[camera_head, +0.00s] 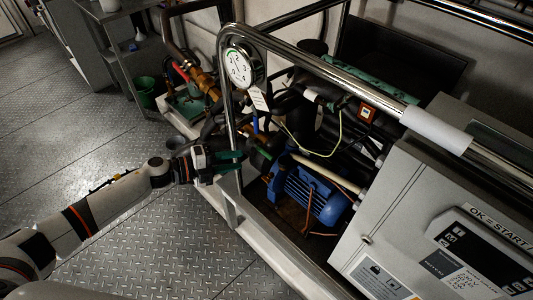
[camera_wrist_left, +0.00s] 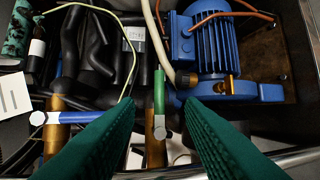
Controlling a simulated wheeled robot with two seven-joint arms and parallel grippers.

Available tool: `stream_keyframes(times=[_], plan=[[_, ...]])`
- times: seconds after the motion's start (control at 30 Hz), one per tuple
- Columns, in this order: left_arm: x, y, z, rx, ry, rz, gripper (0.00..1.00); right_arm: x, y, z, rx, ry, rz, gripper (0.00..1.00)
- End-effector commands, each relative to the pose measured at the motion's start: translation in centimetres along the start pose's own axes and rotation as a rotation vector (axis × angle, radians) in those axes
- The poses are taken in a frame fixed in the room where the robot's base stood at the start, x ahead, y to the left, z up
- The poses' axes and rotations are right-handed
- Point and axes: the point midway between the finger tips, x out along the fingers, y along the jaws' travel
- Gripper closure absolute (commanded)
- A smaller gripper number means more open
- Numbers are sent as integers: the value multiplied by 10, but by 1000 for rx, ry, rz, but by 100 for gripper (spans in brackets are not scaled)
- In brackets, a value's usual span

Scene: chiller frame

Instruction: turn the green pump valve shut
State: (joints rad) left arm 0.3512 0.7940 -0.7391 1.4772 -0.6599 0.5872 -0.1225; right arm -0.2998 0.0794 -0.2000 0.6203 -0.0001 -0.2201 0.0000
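The green pump valve handle (camera_wrist_left: 159,92) stands upright in the left wrist view, on a brass fitting (camera_wrist_left: 155,145). It also shows as a small green piece (camera_head: 263,152) in the head view, left of the blue pump motor (camera_head: 309,193). My left gripper (camera_head: 243,158) reaches in over the frame's edge from the left. In the left wrist view its two green fingers (camera_wrist_left: 160,108) are spread wide, one on each side of the handle. A gap shows on both sides, and the gripper is empty. My right gripper is not in view.
A blue valve handle (camera_wrist_left: 82,117) lies crosswise left of the green one. A chrome rail (camera_head: 330,72) with a pressure gauge (camera_head: 239,68) stands around the machinery. A grey control box (camera_head: 420,190) is at right. The metal floor (camera_head: 170,235) at left is open.

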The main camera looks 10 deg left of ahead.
Motion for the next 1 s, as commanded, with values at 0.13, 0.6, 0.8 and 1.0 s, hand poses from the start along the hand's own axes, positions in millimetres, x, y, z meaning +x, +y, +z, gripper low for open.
stream_keyframes(times=[0.13,0.6,0.8,1.0], plan=[[31,3,0,-2,0,5,65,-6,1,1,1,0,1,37],[100,2,-1,-3,4,3,65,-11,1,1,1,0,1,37],[104,1,-1,-3,4,2,65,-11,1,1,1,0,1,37],[103,1,-1,-3,4,2,75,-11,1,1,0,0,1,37]])
